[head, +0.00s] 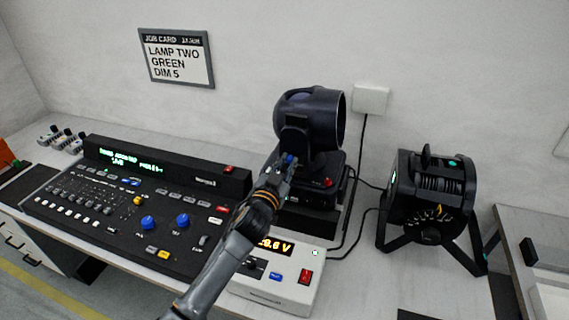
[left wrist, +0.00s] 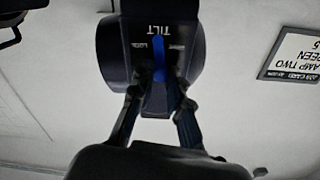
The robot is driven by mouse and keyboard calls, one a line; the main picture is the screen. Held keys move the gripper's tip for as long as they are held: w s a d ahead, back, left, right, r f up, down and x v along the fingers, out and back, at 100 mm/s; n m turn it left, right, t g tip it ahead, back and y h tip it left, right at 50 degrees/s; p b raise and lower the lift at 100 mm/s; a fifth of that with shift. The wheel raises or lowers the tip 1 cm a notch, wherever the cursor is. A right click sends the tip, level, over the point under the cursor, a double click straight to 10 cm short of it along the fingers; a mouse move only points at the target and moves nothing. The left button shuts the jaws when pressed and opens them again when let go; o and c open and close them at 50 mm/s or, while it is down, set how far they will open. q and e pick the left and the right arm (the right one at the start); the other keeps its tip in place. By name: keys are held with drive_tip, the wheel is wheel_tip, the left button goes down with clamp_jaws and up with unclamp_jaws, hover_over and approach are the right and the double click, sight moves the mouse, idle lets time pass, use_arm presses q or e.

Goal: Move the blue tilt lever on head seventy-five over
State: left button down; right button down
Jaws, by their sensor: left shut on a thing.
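The lever is nearly upright in that picture, between the two labels. My left gripper (head: 287,161) reaches the near side of the lamp. In the left wrist view, its fingers (left wrist: 159,88) are closed in around the lower part of the lever; the exact contact is dark. My right gripper is out of view.
A lighting desk (head: 225,191) with knobs and faders lies left of my arm. A white power supply (head: 291,297) with a red switch sits below the lamp. Another black lamp (head: 431,190) stands at the right, with cables between. A job card (head: 177,57) hangs on the wall.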

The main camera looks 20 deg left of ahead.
use_arm(q)
drive_tip(key=shift+s+d+f+m, duration=0.15)
drive_tip(key=shift+d+m, duration=0.1)
drive_tip(key=shift+m, duration=0.8)
drive_tip(key=shift+w+d+f+m, duration=0.15)
drive_tip(key=shift+d+m, duration=0.15)
drive_tip(key=shift+m, duration=0.8)
drive_tip(key=shift+s+d+f+m, duration=0.15)
drive_tip(key=shift+d+m, duration=0.1)
drive_tip(key=shift+m, duration=0.8)
drive_tip(key=shift+f+m, duration=0.1)
drive_tip(key=shift+m, duration=0.2)
drive_tip(key=c, duration=1.3)
unclamp_jaws()
drive_tip(key=shift+a, duration=0.1)
drive_tip(key=s, duration=1.2)
drive_tip(key=shift+a, duration=0.4)
